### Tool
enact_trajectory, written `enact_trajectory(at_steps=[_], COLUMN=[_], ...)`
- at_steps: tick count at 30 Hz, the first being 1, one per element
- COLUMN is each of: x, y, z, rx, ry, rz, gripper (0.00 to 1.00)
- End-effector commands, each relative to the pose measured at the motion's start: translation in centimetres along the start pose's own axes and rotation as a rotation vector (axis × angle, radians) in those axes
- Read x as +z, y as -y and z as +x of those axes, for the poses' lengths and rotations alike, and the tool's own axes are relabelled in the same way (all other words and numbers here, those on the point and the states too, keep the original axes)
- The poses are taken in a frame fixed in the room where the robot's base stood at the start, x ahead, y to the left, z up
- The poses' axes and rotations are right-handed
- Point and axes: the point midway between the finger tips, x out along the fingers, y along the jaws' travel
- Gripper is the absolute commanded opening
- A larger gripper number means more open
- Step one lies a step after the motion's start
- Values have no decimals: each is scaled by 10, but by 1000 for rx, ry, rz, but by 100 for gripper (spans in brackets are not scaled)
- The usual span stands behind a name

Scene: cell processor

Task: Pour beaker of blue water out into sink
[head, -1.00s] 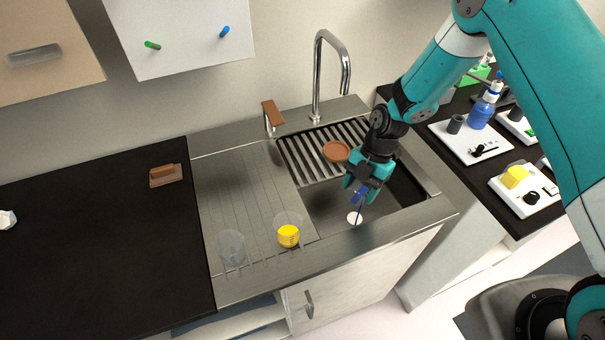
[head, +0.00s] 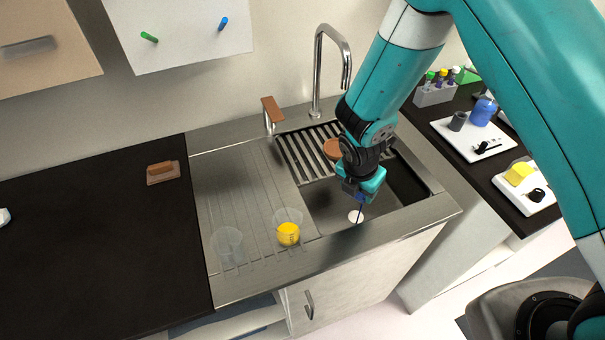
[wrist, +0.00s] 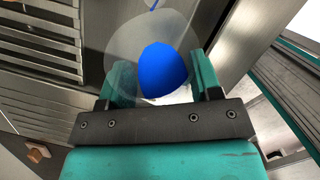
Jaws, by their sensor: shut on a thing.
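My gripper (head: 358,190) is over the sink basin (head: 392,212). In the wrist view, its teal fingers (wrist: 163,82) are shut on a clear beaker (wrist: 122,52) holding blue water (wrist: 163,72). The beaker looks tipped, and a thin blue stream (head: 360,211) falls from below the gripper toward the round white drain (head: 355,216). In the head view the gripper and wrist mostly hide the beaker. How much water is left is hard to tell.
An empty clear beaker (head: 227,247) and a beaker with yellow liquid (head: 288,230) stand on the drainboard left of the basin. The tall faucet (head: 317,75) rises behind. A brown round thing (head: 333,149) lies on the slatted rack (head: 300,152) behind my gripper.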

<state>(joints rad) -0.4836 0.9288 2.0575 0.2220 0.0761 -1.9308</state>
Motion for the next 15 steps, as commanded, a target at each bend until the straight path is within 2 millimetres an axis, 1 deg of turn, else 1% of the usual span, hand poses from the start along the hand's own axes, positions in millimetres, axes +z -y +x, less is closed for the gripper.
enact_trajectory(at_steps=[10,13,15], x=[-1,-4,-4], y=[0,-1,-1], z=[1,5,8], rx=[-1,1,1], ry=[46,149,255], rz=[-1,-9,-11], gripper=[16,16,16])
